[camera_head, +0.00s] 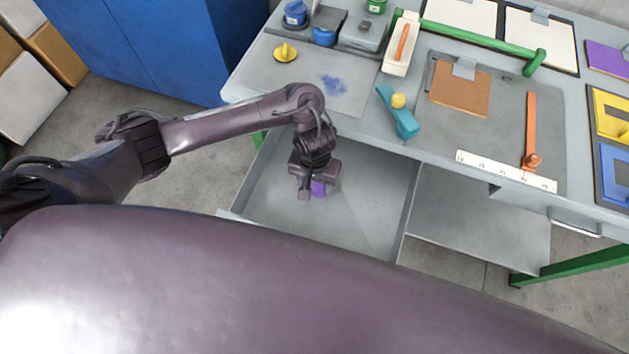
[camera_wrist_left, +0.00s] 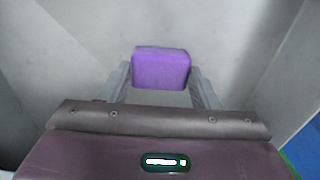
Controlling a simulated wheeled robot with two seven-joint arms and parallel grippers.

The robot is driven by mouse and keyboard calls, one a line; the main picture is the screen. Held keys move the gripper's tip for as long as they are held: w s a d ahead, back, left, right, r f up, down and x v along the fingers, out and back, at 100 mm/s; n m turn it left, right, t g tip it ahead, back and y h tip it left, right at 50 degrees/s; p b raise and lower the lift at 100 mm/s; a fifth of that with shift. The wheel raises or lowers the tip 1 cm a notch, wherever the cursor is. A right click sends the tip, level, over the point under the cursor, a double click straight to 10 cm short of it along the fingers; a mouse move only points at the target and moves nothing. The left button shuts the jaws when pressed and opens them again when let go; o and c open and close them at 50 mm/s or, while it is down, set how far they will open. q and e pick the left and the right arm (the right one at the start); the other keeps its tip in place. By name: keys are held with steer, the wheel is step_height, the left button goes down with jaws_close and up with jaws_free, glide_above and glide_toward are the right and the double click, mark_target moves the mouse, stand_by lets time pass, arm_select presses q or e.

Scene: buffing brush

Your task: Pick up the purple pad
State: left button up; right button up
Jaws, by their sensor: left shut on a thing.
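The purple pad (camera_wrist_left: 161,70) is a small block between the two fingers of my left gripper (camera_wrist_left: 160,85) in the left wrist view. My left gripper is shut on it. In the head view my left gripper (camera_head: 314,190) is inside the open grey drawer (camera_head: 372,190), and a small part of the purple pad (camera_head: 319,188) shows beside the fingers. I cannot tell whether the pad touches the drawer floor. My right gripper is not in view.
The drawer walls stand around my left gripper; the rest of the drawer looks empty. Above it, the workbench (camera_head: 345,135) holds a teal tool (camera_head: 398,115), a white ruler (camera_head: 505,171), an orange tool (camera_head: 531,130) and a yellow knobbed piece (camera_head: 285,53).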

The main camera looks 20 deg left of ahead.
mark_target(314, 184)
arm_select(q)
step_height(314, 184, up, 19)
steer(key=p, duration=0.9)
steer(key=shift+p, duration=0.35)
steer(key=shift+r, duration=0.1)
